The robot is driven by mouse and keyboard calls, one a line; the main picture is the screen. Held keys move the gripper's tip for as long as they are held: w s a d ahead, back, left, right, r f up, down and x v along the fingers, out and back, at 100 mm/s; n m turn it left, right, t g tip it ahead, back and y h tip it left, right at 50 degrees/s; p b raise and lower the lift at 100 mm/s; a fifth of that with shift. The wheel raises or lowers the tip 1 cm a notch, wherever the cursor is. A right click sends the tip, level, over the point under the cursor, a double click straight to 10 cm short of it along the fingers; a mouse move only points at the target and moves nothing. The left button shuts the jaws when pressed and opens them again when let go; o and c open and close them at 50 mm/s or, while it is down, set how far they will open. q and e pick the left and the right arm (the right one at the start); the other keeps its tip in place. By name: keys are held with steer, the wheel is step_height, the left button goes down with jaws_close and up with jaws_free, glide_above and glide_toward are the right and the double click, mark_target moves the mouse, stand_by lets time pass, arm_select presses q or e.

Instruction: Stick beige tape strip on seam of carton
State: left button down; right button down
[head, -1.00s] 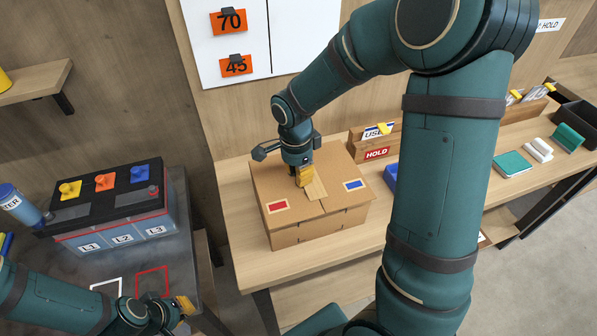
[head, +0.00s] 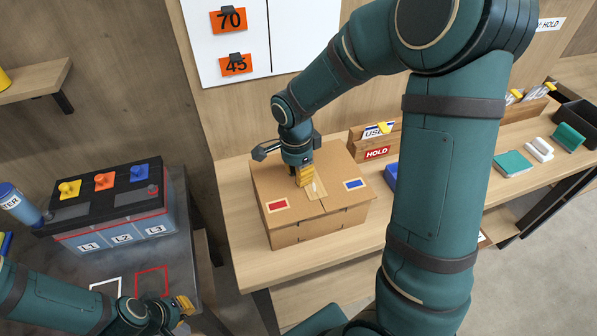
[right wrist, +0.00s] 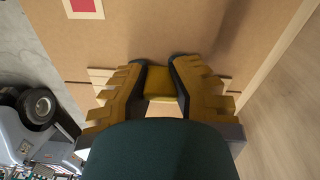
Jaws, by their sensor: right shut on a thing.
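The brown carton (head: 285,238) stands on the wooden bench, with a red label and a blue label on its top. A beige tape strip (head: 317,191) lies on the carton's top near the front middle, with a pale spot on it. In the right wrist view the strip (right wrist: 98,74) shows on both sides of the fingers, in line with a thin dark seam (right wrist: 73,82). My right gripper (head: 304,180) is over the strip, shut on a small yellow block (right wrist: 160,83). Whether the strip lies flat under the fingers is hidden. My left gripper (head: 186,304) is low at left; its fingers are too small to read.
A battery (head: 115,215) with coloured caps stands on the dark table at left. A wooden HOLD box (head: 377,153) and a blue bin (head: 391,178) stand right of the carton. My right arm hides part of the bench. A teal book (head: 513,163) lies farther right.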

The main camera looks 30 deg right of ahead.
steer(key=c, duration=1.2)
jaws_free()
steer(key=shift+o, duration=1.3)
steer(key=shift+s, duration=0.15)
steer(key=shift+w, duration=0.3)
steer(key=o, duration=0.6)
steer(key=shift+s, duration=0.15)
steer(key=shift+r, duration=0.1)
